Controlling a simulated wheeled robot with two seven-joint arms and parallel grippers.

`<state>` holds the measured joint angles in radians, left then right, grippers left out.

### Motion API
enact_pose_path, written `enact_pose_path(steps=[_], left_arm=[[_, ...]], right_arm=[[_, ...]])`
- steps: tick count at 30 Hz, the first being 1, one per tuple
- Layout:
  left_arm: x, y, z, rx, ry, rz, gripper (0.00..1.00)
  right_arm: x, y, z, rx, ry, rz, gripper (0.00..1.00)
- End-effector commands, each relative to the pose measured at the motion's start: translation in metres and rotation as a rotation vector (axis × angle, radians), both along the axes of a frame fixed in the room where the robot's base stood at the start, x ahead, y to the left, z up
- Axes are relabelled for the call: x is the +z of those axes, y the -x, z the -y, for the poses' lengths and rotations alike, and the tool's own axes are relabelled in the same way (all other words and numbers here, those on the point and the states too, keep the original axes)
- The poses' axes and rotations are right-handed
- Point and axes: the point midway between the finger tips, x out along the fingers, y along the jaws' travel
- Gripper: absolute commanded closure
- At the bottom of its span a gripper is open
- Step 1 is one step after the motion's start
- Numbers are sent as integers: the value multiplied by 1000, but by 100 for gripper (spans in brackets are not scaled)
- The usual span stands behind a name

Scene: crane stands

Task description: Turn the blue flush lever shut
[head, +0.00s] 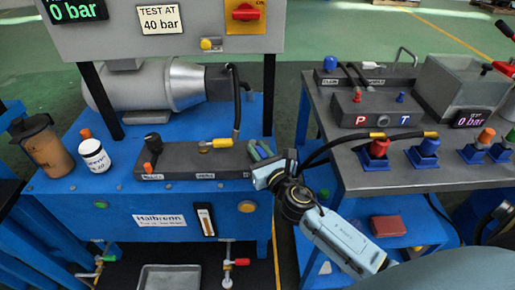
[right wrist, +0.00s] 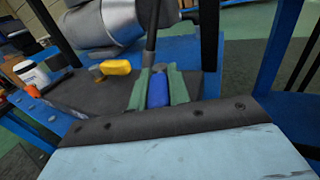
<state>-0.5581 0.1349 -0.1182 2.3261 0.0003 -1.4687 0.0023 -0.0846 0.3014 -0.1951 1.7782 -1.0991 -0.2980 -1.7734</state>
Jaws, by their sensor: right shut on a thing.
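The blue flush lever (right wrist: 158,90) shows in the right wrist view between the two green fingers of my right gripper (right wrist: 159,88). The fingers stand on either side of it and are shut on it. In the head view my right gripper (head: 262,150) is at the right end of the dark grey block (head: 180,160) on the blue bench, and its fingers mostly hide the lever there. My left gripper is not in view.
A yellow handle (head: 216,143) and an orange knob (head: 147,167) sit on the same block. A black hose (head: 235,100) rises just behind my gripper. The second stand (head: 385,175), with hoses and red and blue fittings, is close on the right.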

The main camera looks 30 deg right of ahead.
Motion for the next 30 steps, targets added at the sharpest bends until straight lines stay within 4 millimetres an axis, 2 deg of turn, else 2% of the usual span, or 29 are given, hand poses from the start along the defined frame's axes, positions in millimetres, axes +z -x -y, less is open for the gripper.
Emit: enact_pose_path(steps=[9, 24, 25, 30], left_arm=[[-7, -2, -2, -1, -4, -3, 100], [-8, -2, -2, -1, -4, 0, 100], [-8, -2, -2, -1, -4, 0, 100], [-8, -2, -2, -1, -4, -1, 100]], right_arm=[[0, 0, 3, 89, 2, -1, 100], [0, 0, 4, 107, 0, 0, 100], [0, 0, 4, 106, 0, 0, 81], [0, 0, 4, 106, 0, 0, 60]])
